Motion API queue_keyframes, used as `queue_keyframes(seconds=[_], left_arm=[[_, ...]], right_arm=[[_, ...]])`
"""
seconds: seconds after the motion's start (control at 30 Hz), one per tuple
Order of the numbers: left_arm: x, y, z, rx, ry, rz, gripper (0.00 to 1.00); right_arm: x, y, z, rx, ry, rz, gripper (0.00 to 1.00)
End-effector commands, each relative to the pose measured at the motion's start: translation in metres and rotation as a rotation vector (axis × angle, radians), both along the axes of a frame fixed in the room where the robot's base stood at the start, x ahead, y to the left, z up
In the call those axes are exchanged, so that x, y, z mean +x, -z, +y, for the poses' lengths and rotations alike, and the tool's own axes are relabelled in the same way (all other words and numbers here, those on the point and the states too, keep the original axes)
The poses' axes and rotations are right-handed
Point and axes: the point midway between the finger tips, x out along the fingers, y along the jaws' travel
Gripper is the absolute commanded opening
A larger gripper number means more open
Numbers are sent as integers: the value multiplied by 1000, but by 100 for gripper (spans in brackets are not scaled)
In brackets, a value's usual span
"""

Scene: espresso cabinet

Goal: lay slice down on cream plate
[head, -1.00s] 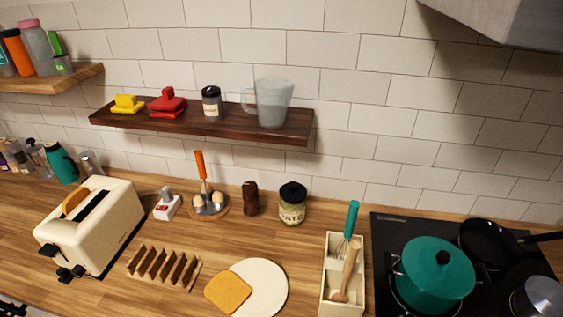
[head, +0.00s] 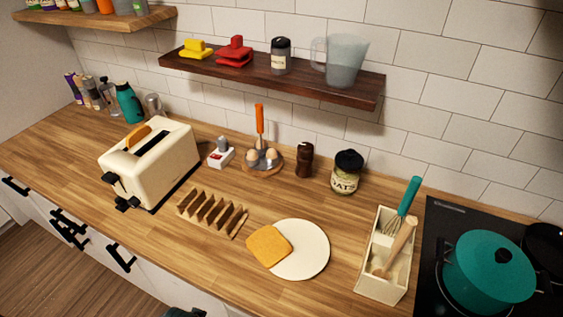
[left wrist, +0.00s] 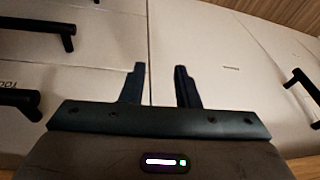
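A golden-brown slice of bread (head: 269,246) lies flat at the left side of the round cream plate (head: 312,250). It covers the plate's left part and seems to reach past the rim onto the counter. A second slice (head: 138,136) sticks up from a slot of the cream toaster (head: 152,168) at the left. My left gripper (left wrist: 159,72) shows in the left wrist view with its two fingers apart and nothing between them, in front of pale cabinet fronts. My right gripper is not in view.
A wooden toast rack (head: 211,213) stands left of the plate, and a utensil box (head: 386,270) stands to its right. A teal pot (head: 488,270) sits on the black hob. Counter in front of the toaster is clear. Dark handles (head: 121,258) project from the cabinets below.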

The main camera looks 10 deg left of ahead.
Motion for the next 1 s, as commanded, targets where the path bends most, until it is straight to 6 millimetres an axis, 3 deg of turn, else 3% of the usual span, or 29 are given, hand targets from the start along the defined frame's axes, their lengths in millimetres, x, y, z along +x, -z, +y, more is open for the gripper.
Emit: queue_keyframes(seconds=[0.03, 0.17, 0.3, 0.47, 0.6, 0.7, 0.8, 1.0], left_arm=[[-2, 40, 3, -1, -4, 17, 28], [-13, 126, 9, -2, -11, 40, 28], [-38, 213, 16, -4, -19, 68, 28], [-80, 301, 21, -7, -28, 98, 28], [-127, 367, 24, -10, -35, 126, 28], [-159, 401, 25, -12, -39, 141, 28], [-186, 422, 26, -13, -42, 153, 28], [-212, 438, 26, -15, -45, 161, 28]], right_arm=[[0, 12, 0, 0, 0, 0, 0], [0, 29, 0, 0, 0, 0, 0], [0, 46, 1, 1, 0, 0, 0], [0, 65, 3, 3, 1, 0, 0], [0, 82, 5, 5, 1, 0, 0], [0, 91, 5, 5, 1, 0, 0], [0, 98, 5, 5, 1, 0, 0], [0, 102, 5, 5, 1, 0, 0]])
